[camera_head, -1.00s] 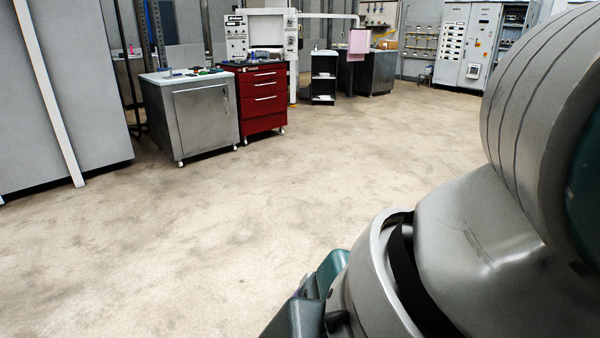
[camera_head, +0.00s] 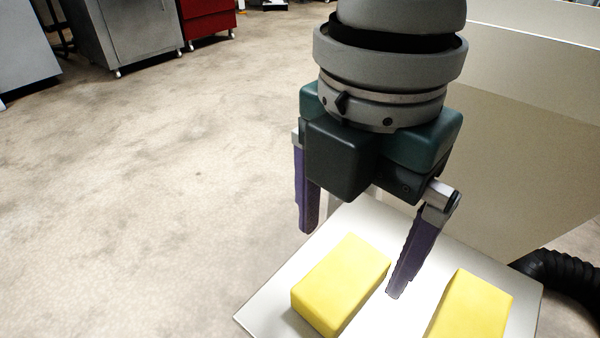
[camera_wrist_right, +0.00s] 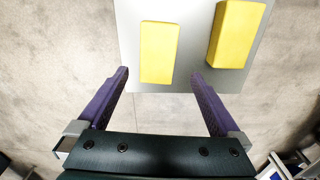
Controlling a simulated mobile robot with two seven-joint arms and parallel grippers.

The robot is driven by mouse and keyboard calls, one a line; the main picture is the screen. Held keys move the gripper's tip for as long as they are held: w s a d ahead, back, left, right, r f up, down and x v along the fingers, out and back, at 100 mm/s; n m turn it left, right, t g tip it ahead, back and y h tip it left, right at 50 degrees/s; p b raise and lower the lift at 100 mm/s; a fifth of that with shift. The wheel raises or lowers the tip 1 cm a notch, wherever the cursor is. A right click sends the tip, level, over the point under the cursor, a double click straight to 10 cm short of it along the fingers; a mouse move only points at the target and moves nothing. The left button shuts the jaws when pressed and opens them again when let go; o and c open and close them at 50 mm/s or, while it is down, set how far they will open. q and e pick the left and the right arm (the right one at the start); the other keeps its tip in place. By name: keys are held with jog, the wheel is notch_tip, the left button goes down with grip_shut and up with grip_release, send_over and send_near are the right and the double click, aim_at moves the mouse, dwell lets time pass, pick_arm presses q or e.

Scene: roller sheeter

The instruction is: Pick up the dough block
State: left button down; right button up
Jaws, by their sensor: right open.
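Two yellow dough blocks lie on a pale flat plate (camera_head: 268,308). The left dough block (camera_head: 341,284) is near the plate's left corner, and the right dough block (camera_head: 474,308) is cut off by the bottom edge. Both also show in the right wrist view, the left block (camera_wrist_right: 159,52) and the right block (camera_wrist_right: 236,33). My right gripper (camera_head: 352,262) is open and empty, pointing down above the plate. In the right wrist view its purple fingers (camera_wrist_right: 160,80) stand wide apart, with the left block lying ahead between their lines. My left gripper is not in view.
A large beige panel (camera_head: 525,120) stands just right of my right gripper. A black ribbed hose (camera_head: 562,275) lies beside the plate's right corner. A steel cabinet (camera_head: 125,35) and a red drawer cabinet (camera_head: 208,18) stand far back. Open floor lies to the left.

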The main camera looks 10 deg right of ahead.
aim_at(340, 292)
notch_tip(340, 292, down, 3)
jog(key=shift+r+b, duration=0.15)
jog(key=shift+b, duration=0.3)
jog(key=f+b, duration=0.2)
jog(key=f, duration=0.1)
jog(key=f+b, duration=0.1)
jog(key=f, duration=0.1)
jog(key=shift+w+d, duration=0.25)
jog(key=shift+w, duration=0.1)
jog(key=shift+r, duration=0.1)
grip_shut()
